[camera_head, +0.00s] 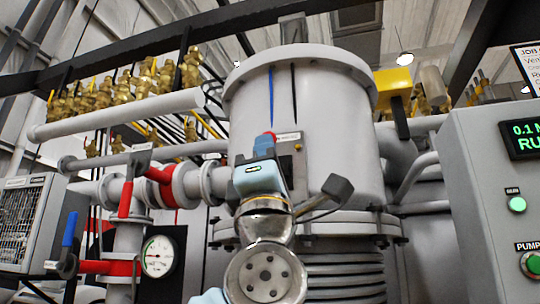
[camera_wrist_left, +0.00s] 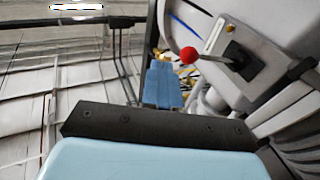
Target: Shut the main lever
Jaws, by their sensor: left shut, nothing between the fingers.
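The main lever, a thin rod with a red ball knob (camera_wrist_left: 189,55), sticks out from a dark square base (camera_wrist_left: 242,62) on a grey panel in the left wrist view. In the head view only a bit of its red knob (camera_head: 270,134) shows, just above my fingertips, on the front of the big grey vessel. My left gripper (camera_head: 264,146) is shut and empty, pointing up at the vessel. In the left wrist view its blue fingers (camera_wrist_left: 162,82) are together, with the knob just right of the tips. Contact cannot be told. The rest of the lever is hidden in the head view.
The grey furnace vessel (camera_head: 300,90) stands behind my arm. Red-handled pipework (camera_head: 125,195) and a pressure gauge (camera_head: 157,256) are on the left. A control cabinet (camera_head: 475,200) with green buttons stands on the right. Brass valves (camera_head: 150,80) line the upper left.

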